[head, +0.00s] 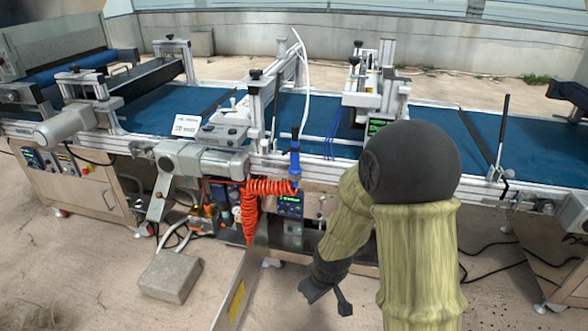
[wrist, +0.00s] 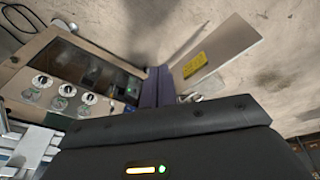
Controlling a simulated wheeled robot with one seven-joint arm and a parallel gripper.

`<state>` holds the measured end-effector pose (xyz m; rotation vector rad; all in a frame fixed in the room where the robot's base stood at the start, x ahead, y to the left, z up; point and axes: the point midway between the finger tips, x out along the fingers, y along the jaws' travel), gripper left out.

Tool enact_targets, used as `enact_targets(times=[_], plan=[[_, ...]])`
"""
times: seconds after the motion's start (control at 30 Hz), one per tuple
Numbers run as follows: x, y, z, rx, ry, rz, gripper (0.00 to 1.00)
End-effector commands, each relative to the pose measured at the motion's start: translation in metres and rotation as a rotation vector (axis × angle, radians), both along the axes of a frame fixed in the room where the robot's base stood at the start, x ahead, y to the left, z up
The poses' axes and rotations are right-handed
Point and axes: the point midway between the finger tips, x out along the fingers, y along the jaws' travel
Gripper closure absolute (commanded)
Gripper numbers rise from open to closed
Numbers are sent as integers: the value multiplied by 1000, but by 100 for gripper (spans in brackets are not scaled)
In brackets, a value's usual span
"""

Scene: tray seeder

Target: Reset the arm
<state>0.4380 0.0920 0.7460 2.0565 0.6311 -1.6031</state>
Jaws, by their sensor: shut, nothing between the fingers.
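My arm, in a yellowish ribbed cover with a dark round joint, rises at the right of the head view. It bends down so that my gripper (head: 328,297) hangs low in front of the machine. In the wrist view the dark fingers of my gripper (wrist: 158,86) lie side by side, shut with nothing between them. The tray seeder's blue conveyor belt (head: 155,110) runs behind and above the gripper. A control box with a lit display (head: 290,207) is behind it; its knobbed panel (wrist: 68,80) shows at the left of the wrist view.
An open panel door with a yellow label (head: 237,298) stands left of my gripper; it also shows in the wrist view (wrist: 222,54). A coiled orange hose (head: 252,205) hangs from the machine. Black cables lie at right.

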Motion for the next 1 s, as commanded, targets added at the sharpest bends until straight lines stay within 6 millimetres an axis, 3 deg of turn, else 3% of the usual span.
enact_targets(times=[0.03, 0.2, 0.4, 0.67, 1.0], plan=[[-5, -13, 16, 0, -8, -64, 100], [-30, -48, 56, 9, -4, -280, 100], [-60, -74, 85, 34, 4, -473, 100], [-92, -93, 109, 75, 11, -658, 100], [-91, -92, 163, 74, 15, -654, 100]])
